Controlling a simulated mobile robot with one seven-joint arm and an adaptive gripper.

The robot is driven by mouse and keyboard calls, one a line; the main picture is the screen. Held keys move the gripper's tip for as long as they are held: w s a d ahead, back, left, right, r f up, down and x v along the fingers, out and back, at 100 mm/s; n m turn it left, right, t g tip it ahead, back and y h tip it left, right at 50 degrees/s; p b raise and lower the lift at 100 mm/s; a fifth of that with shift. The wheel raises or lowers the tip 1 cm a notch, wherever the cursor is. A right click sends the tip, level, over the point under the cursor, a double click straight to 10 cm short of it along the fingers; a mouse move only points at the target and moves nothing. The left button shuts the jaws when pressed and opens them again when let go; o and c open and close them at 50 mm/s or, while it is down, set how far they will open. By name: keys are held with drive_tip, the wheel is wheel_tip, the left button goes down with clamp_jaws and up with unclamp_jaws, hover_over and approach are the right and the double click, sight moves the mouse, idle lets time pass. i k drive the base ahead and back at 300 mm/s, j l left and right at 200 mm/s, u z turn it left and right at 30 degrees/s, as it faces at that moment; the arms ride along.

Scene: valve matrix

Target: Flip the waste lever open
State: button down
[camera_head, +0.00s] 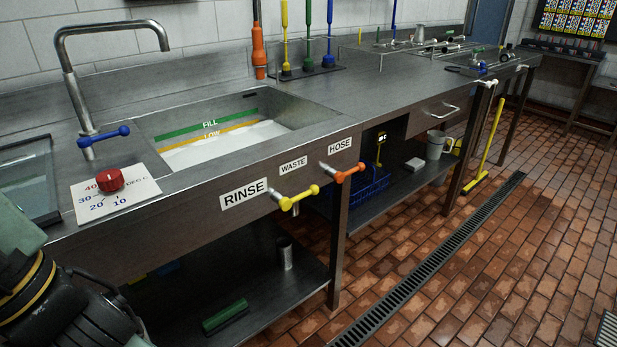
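A yellow lever (299,197) with a round knob end sits on a short metal stub on the front panel of the steel sink counter. It is below the WASTE label (293,165) and right of the RINSE label (244,193). It points outward to the right, slightly raised, and nothing touches it. I cannot tell from its angle whether the valve is open. A similar orange lever (345,172) is to its right, below the HOSE label (340,145). Part of my arm shows at the bottom left, well apart from the levers. My gripper is not in view.
The sink (285,105) holds whitish liquid near the LOW line. A tap (75,90) with a blue lever (105,132) and a red dial (110,180) stand at left. A lower shelf (270,290) and table legs are below.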

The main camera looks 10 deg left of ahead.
sight(284, 203)
drive_tip(key=i+l+u, duration=0.1)
drive_tip(key=l, duration=0.2)
drive_tip(key=i+l+u, duration=0.15)
drive_tip(key=l, duration=0.2)
drive_tip(key=i+l+u, duration=0.1)
drive_tip(key=l, duration=0.2)
drive_tip(key=i+l+u, duration=0.1)
drive_tip(key=l, duration=0.25)
